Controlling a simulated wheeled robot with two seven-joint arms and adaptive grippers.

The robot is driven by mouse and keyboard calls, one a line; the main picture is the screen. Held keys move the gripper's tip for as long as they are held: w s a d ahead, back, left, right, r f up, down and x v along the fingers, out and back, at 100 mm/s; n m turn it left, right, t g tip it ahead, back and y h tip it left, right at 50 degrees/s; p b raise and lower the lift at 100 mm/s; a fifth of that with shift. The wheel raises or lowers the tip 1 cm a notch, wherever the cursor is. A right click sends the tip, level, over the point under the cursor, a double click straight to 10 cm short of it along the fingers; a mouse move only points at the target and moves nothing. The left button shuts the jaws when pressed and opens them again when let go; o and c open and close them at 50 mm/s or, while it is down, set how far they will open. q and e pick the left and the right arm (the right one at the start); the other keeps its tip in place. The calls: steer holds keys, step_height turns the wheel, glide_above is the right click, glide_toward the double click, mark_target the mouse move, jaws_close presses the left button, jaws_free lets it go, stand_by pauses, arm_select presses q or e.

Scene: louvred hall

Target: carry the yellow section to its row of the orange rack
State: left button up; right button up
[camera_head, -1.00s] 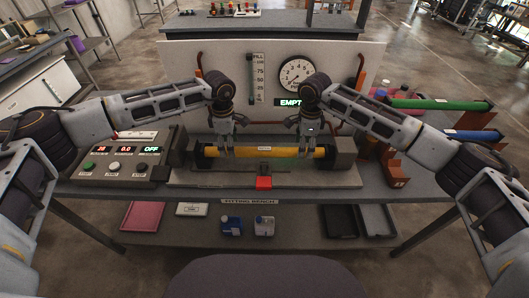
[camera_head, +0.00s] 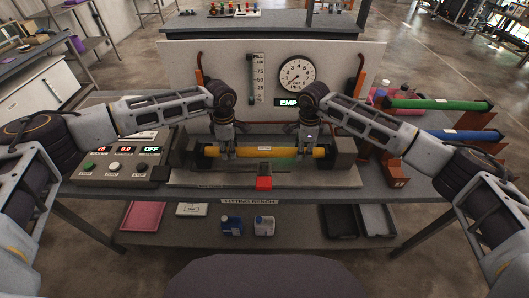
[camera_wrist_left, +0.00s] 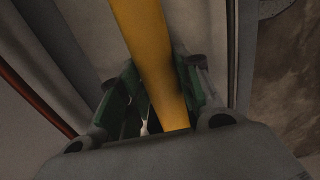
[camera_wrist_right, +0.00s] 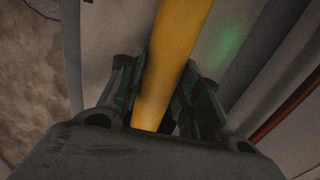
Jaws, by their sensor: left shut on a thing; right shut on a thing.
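The yellow section (camera_head: 264,152) is a long yellow tube with a small white label, lying level across the fixture on the fitting bench. My left gripper (camera_head: 223,153) is shut on it left of the label, and my right gripper (camera_head: 305,152) is shut on it to the right. The yellow section also runs between the fingers in the left wrist view (camera_wrist_left: 150,50) and in the right wrist view (camera_wrist_right: 172,60). The orange rack (camera_head: 396,170) stands at the bench's right end, with a green section (camera_head: 440,104) and a blue section (camera_head: 465,135) on its upper rows.
Dark end blocks (camera_head: 342,152) of the fixture stand beside the tube's ends. A control box (camera_head: 118,165) is on the left. A panel with a gauge (camera_head: 297,74) rises behind. The lower shelf holds trays and jugs.

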arm_select(q)
jaws_close()
arm_select(e)
jaws_close()
arm_select(q)
steer(key=shift+w+r, duration=0.1)
steer(key=shift+r, duration=0.15)
arm_select(e)
steer(key=shift+r, duration=0.25)
